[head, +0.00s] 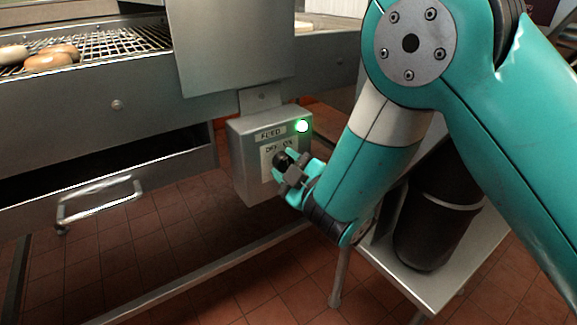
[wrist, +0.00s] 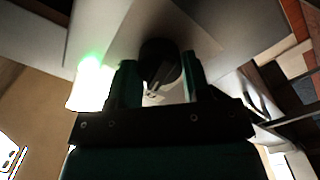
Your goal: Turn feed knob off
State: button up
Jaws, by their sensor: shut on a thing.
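The feed control box (head: 246,172) is a grey metal box labelled FEED, with OFF and ON marks below. Its green lamp (head: 303,126) is lit, and the glow also shows in the wrist view (wrist: 92,66). The black feed knob (head: 281,160) sits on the box's front face under the label. My gripper (head: 292,172) is at the knob, and in the wrist view its two fingers (wrist: 158,82) stand on either side of the dark round knob (wrist: 158,60), shut on it. The fingers hide part of the knob, and I cannot tell exactly where its pointer stands.
A wire conveyor (head: 110,42) with several glazed doughnuts (head: 50,58) runs at the upper left. A drawer handle (head: 98,200) sticks out below it. A dark cylinder (head: 432,225) stands on a low shelf (head: 435,287) at right. The tiled floor at lower left is mostly clear.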

jog(key=shift+s+f+n, duration=0.1)
jog(key=shift+n, duration=1.4)
jog(key=o, duration=0.9)
